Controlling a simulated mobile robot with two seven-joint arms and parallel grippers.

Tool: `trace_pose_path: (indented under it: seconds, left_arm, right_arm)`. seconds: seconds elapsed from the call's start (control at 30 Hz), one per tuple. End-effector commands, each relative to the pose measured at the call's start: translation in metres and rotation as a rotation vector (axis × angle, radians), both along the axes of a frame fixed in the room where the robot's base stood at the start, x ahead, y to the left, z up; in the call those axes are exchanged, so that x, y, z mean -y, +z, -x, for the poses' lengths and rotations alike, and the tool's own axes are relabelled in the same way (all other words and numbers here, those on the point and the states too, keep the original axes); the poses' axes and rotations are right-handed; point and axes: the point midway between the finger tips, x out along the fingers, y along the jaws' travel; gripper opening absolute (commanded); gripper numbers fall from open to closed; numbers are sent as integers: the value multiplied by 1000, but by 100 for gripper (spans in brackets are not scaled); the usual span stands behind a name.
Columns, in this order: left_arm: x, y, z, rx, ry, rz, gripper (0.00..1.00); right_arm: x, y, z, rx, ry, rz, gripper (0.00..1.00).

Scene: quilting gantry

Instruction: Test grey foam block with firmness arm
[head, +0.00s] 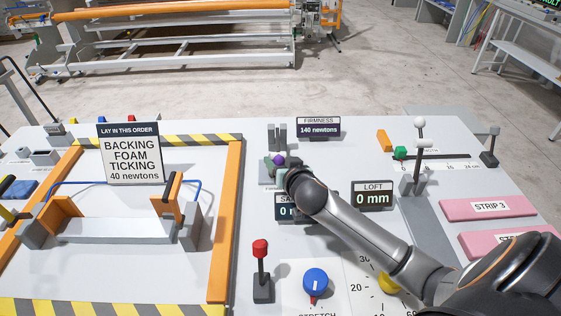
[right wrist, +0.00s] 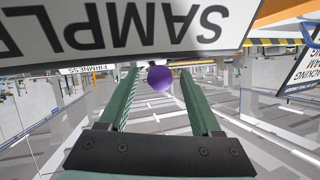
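My right gripper (head: 277,163) reaches in over the bench at the firmness station, below two grey posts (head: 278,138). A purple ball knob (head: 279,160) sits at its fingertips. In the right wrist view, the two green fingers (right wrist: 160,72) stand apart on either side of the purple ball (right wrist: 160,79), with a small gap at each side. The firmness display (head: 318,127) reads 140 newtons. I cannot make out a grey foam block; the gripper and arm cover part of the station. My left gripper is not in view.
A sign (head: 131,155) stands by the orange frame (head: 228,210) at left. A partly hidden sample display (head: 287,209) and a loft display (head: 372,195) stand close to my right arm. A red-knobbed lever (head: 260,270) and blue dial (head: 316,281) are in front.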

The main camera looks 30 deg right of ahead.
Motion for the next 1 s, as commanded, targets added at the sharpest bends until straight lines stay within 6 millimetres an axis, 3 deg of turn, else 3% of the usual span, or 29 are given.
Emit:
trace_pose_path:
  seconds: [0.07,0.53,1.0]
  left_arm:
    - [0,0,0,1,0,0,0]
    - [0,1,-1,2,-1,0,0]
    - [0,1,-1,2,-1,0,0]
  right_arm:
    - [0,0,0,0,0,0,55]
    - [0,0,0,0,0,0,2]
    - [0,0,0,-1,0,0,0]
